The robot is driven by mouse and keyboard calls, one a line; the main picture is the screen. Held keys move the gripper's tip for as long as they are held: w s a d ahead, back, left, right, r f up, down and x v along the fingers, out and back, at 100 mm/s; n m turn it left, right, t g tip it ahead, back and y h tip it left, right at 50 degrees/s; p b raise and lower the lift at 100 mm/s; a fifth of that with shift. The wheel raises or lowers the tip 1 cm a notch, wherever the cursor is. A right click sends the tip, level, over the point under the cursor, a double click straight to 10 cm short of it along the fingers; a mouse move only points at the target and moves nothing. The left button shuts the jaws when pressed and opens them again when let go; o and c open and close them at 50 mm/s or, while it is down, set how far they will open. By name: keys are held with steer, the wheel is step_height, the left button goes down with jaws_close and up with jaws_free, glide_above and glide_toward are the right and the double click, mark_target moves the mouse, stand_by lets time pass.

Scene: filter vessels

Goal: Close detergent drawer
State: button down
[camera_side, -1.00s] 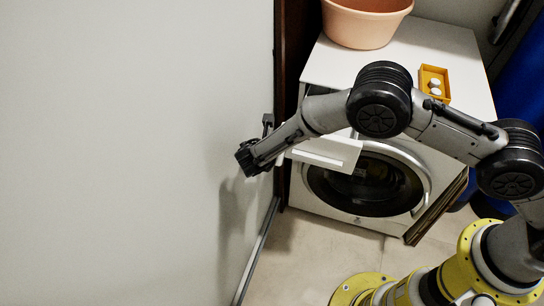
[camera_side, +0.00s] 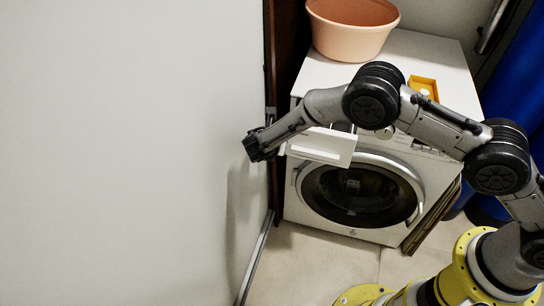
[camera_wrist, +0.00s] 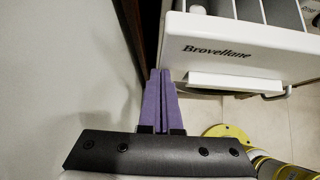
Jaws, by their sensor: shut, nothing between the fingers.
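The detergent drawer (camera_side: 320,146) is a white box pulled out from the upper left of the white washing machine (camera_side: 300,206). In the wrist view its front (camera_wrist: 250,52) bears the name Brovellane, with a handle lip (camera_wrist: 240,82) below and grey-walled compartments (camera_wrist: 240,8) visible from above. My gripper (camera_side: 256,147) is left of the drawer, close to the wall. In the wrist view its purple fingers (camera_wrist: 160,85) are together and empty, beside the drawer front's left end. They look apart from the drawer, though the exact gap cannot be told.
A pale grey wall (camera_side: 120,150) stands close on the left, with a dark brown upright (camera_side: 287,50) behind my gripper. A peach basin (camera_side: 352,28) and an orange tray (camera_side: 425,84) sit on the washer. The round washer door (camera_side: 357,197) is below the drawer.

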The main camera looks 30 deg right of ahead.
steer(key=w+d, duration=0.9)
steer(key=shift+w+d, duration=0.15)
steer(key=shift+d, duration=0.1)
steer(key=shift+r, duration=0.1)
